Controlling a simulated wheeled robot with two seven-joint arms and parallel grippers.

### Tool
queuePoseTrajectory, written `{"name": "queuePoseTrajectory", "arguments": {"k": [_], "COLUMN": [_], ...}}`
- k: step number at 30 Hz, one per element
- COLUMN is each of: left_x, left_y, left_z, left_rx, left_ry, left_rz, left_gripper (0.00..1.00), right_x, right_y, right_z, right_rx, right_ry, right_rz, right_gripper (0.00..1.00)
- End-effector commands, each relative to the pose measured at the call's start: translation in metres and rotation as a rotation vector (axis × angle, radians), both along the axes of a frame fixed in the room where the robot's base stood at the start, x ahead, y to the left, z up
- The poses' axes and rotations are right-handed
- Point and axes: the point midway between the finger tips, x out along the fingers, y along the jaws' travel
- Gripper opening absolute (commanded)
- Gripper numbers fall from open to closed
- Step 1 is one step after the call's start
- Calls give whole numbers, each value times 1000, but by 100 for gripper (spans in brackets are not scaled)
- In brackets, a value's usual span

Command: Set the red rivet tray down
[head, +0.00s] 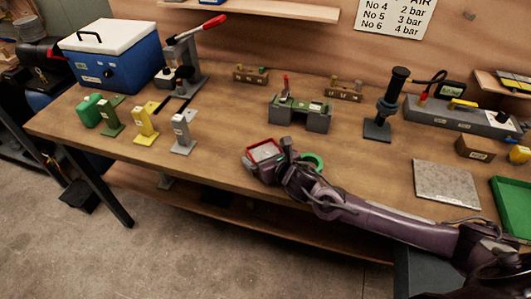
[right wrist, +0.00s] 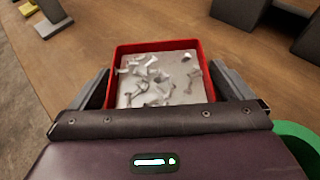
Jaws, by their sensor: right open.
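The red rivet tray (head: 264,150) is at the front edge of the wooden bench, near the middle. In the right wrist view the red tray (right wrist: 202,60) looks level and holds several small silver rivets. My right gripper (head: 263,162) is open, with one finger on each side of the tray; its fingers also show in the right wrist view (right wrist: 160,85). The tray appears to rest on the bench top, though its underside is hidden. My left gripper is not in view.
A green ring (head: 313,161) lies just right of my right gripper. Green, yellow and grey stands (head: 145,125) are to the left. A green-and-grey fixture (head: 300,113) stands behind. A metal plate (head: 446,183) and a green tray (head: 512,205) are at the right.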

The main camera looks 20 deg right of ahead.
Motion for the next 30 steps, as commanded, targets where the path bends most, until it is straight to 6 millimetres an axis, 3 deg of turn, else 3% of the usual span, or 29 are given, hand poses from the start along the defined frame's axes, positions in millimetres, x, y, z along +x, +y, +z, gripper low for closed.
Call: {"name": "queuePoseTrajectory", "arguments": {"k": [9,21,30], "left_x": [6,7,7], "left_y": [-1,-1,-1], "left_z": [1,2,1], "left_rx": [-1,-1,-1], "left_ry": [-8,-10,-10], "left_rz": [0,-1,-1], "left_gripper": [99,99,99], "right_x": [4,4,5], "right_y": [2,1,1], "right_z": [-3,-2,2], "right_rx": [-1,0,1], "right_ry": [2,0,-1], "right_rz": [2,1,2], "right_gripper": [100,50,49]}}
